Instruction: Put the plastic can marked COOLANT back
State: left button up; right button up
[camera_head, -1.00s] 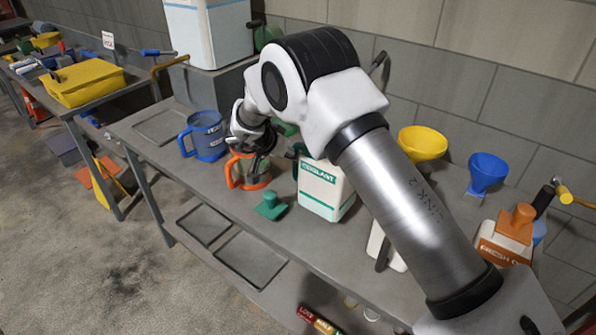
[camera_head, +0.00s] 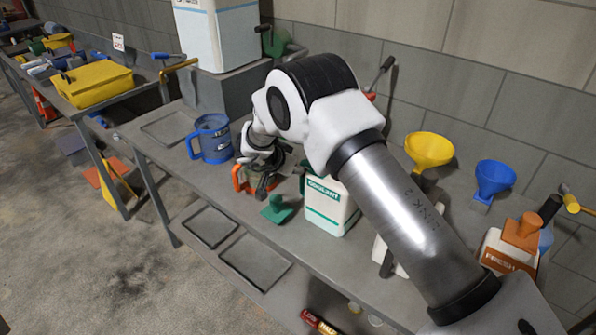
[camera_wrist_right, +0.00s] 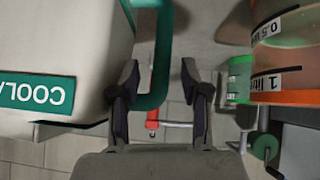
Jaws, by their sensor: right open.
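The white plastic can marked COOLANT (camera_head: 329,208), with a green label, stands upright on the bench. It fills the left of the right wrist view (camera_wrist_right: 60,60), its lettering upside down. Its green handle (camera_wrist_right: 158,60) shows between the fingers of my right gripper (camera_wrist_right: 160,85), which is open. I cannot tell whether the fingers touch the handle. In the head view, my right gripper (camera_head: 264,172) is just left of the can, and my right arm hides part of the can's top. My left gripper is not in view.
An orange-rimmed measuring jug (camera_wrist_right: 284,60) is close right of the gripper. A blue jug (camera_head: 213,140) stands further left. A green cap-like piece (camera_head: 277,210) lies before the can. Yellow (camera_head: 428,149) and blue (camera_head: 494,176) funnels and a FRESH container (camera_head: 508,253) stand right.

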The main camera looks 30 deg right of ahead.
jog(key=b+v, duration=0.1)
jog(key=v, duration=1.1)
jog(key=shift+b, duration=0.3)
dwell(0.4)
